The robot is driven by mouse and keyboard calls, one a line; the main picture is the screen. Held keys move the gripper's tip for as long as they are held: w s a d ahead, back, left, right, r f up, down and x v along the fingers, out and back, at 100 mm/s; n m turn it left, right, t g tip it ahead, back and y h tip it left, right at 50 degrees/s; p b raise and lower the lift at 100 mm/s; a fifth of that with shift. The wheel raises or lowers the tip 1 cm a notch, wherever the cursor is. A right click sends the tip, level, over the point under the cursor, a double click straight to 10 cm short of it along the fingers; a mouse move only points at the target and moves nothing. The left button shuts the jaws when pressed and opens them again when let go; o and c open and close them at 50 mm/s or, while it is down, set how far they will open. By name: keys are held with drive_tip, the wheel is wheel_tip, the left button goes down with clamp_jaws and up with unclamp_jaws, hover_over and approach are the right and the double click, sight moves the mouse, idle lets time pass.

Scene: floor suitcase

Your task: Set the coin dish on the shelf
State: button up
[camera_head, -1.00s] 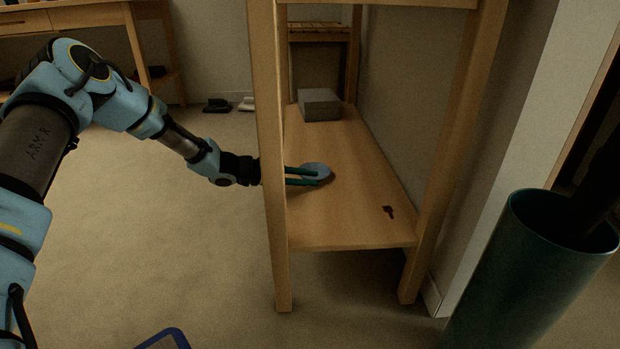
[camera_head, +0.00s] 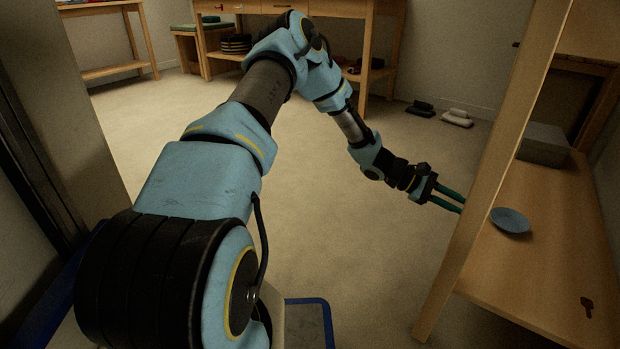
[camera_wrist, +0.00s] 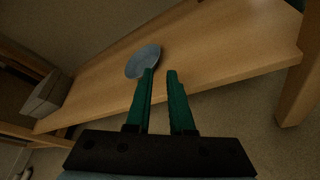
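The coin dish (camera_head: 510,220) is a small round blue dish. It lies flat on the wooden shelf (camera_head: 545,275), near the shelf's left edge in the head view. In the wrist view the dish (camera_wrist: 143,61) rests on the board just beyond my fingertips. My gripper (camera_head: 462,204) is outside the shelf's left side, with its tips partly behind the front post. In the wrist view the green fingers (camera_wrist: 160,72) stand a little apart with nothing between them. The dish looks clear of the fingers.
A grey box (camera_head: 543,144) stands at the shelf's far end. A small dark key-shaped thing (camera_head: 587,306) lies at its near end. The shelf's front post (camera_head: 497,165) rises close beside my gripper. Shoes (camera_head: 455,117) lie on the far floor. Open carpet is left of the shelf.

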drive_tip(key=s+a+r+m+t+y, duration=0.2)
drive_tip(key=a+r+y, duration=0.2)
drive_tip(key=a, duration=1.1)
drive_tip(key=s+a+r+m+t+y, duration=0.1)
drive_tip(key=a+r+m+t+y, duration=0.1)
drive_tip(key=a, duration=1.4)
drive_tip(key=s+a+r+m+t+y, duration=0.2)
drive_tip(key=a+r+y, duration=0.4)
drive_tip(key=a, duration=0.9)
drive_tip(key=shift+s+a+r+t+y, duration=0.25)
drive_tip(key=shift+s+r+t+y, duration=0.15)
drive_tip(key=shift+t, duration=0.4)
wheel_tip(320, 180, up, 50)
drive_tip(key=p, duration=5)
drive_tip(key=shift+w+r, duration=0.2)
drive_tip(key=shift+r, duration=0.05)
